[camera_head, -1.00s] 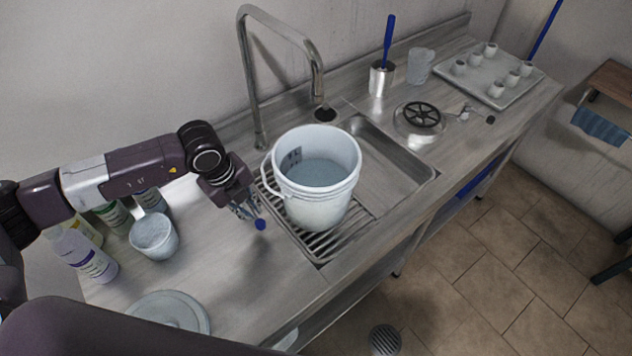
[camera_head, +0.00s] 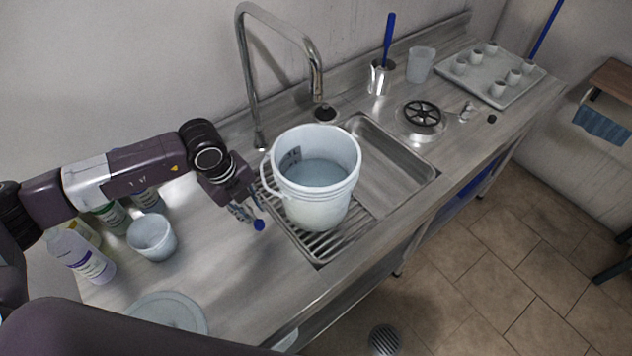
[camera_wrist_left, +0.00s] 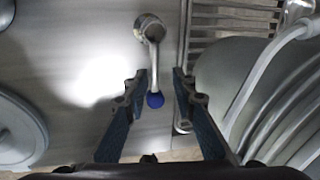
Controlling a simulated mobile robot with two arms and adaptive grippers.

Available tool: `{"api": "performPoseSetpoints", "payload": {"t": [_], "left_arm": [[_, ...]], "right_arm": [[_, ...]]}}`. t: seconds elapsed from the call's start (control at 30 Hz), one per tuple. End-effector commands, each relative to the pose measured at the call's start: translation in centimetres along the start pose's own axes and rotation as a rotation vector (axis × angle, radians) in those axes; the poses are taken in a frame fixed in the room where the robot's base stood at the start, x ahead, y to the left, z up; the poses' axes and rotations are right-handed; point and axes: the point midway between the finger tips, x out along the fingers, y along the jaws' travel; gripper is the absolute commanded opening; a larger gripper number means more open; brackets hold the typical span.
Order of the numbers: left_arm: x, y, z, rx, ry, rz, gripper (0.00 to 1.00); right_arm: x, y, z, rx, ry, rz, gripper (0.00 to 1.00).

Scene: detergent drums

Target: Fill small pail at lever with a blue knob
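A white pail (camera_head: 318,205) with a side handle stands upright on the slatted rack (camera_head: 341,240) at the sink, with clear liquid inside. The lever (camera_wrist_left: 155,66) is a thin metal rod from a round base on the counter, ending in a blue knob (camera_wrist_left: 155,100). The knob also shows in the head view (camera_head: 259,225), left of the pail. My left gripper (camera_wrist_left: 160,85) is open, its fingers on either side of the lever, with gaps visible. It also shows in the head view (camera_head: 246,211). My right gripper is not in view.
A tall curved tap (camera_head: 246,75) stands behind the pail. A small white pot (camera_head: 153,238), several bottles (camera_head: 82,257) and a round lid (camera_head: 168,314) lie at left. The sink basin (camera_head: 392,178) is right of the pail. A tray of cups (camera_head: 484,88) sits far right.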

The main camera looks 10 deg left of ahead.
Motion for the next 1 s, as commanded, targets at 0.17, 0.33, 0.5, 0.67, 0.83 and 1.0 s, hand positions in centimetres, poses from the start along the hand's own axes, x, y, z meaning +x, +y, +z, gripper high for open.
{"api": "performPoseSetpoints", "payload": {"t": [0.17, 0.33, 0.5, 0.67, 0.83, 1.0], "left_arm": [[0.0, 0.0, 0.0, 0.000, 0.000, 0.000, 0.36], [-0.1, 0.0, 0.0, 0.000, 0.000, 0.000, 0.39], [-0.1, 0.0, 0.0, 0.000, -0.001, 0.000, 0.39], [-0.8, -0.1, 0.0, -0.001, -0.001, -0.001, 0.39], [-1.9, -0.2, 0.0, 0.000, 0.000, 0.000, 0.39], [-2.9, -0.2, 0.0, 0.000, 0.000, 0.000, 0.39]], "right_arm": [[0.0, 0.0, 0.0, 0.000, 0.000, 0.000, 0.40], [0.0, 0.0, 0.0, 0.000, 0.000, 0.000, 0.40], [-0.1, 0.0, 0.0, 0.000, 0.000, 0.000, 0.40], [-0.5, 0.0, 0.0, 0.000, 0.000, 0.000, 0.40], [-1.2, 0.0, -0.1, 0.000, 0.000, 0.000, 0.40], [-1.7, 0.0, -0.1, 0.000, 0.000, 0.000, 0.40]]}}
